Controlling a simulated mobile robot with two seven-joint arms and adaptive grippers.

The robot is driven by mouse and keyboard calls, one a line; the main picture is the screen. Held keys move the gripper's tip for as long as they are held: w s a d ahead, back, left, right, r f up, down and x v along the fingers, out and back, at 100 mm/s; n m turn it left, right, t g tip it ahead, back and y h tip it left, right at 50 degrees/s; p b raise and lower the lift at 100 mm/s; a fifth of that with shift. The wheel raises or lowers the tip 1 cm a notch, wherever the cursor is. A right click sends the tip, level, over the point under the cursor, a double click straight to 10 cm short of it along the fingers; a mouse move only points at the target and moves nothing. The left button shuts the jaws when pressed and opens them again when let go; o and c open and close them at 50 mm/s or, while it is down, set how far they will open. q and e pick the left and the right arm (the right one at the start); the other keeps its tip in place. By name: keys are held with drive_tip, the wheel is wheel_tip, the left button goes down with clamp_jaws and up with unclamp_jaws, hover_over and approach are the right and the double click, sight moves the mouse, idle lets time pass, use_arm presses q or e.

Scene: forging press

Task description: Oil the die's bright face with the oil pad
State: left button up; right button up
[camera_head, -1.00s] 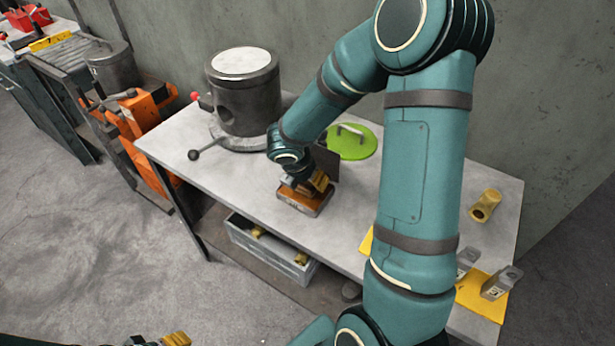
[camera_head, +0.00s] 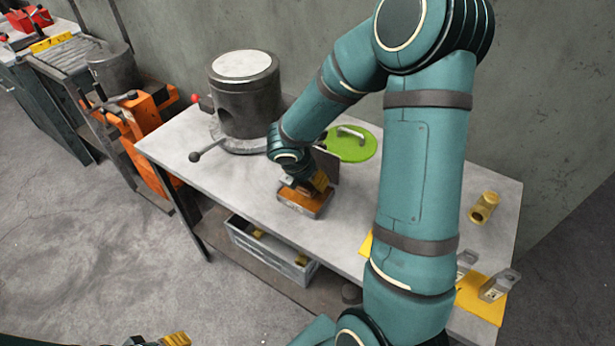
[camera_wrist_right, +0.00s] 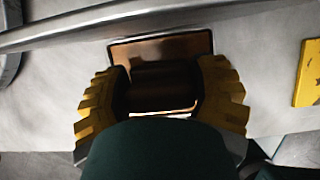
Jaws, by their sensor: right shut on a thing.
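The die appears to be the thick dark cylinder (camera_head: 245,100) with a bright, pale top face (camera_head: 241,64), upright at the back left of the table. My right gripper (camera_head: 317,184) is shut on the dark upper part of an orange-brown block, which looks like the oil pad (camera_head: 303,203). The block is at the table's middle, and I cannot tell if it touches the top. The wrist view shows the right fingers (camera_wrist_right: 162,100) on both sides of the pad's dark grip (camera_wrist_right: 160,82). My left gripper (camera_head: 160,341) barely shows at the bottom edge.
A green round plate with a handle (camera_head: 352,145) lies behind my right gripper. A lever with a dark knob (camera_head: 195,157) sticks out from the cylinder's base. A brass sleeve (camera_head: 484,207) and a yellow mat (camera_head: 482,299) are at right. A grey bin (camera_head: 270,252) sits below.

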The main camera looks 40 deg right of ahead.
drive_tip(key=shift+r+p, duration=2.35)
drive_tip(key=shift+r, duration=0.75)
use_arm(q)
drive_tip(key=shift+t, duration=0.3)
drive_tip(key=r, duration=0.1)
drive_tip(key=w+r, duration=0.1)
drive_tip(key=r, duration=0.3)
drive_tip(key=shift+w+a, duration=0.15)
drive_tip(key=shift+w, duration=0.2)
use_arm(e)
drive_tip(key=shift+f, duration=0.1)
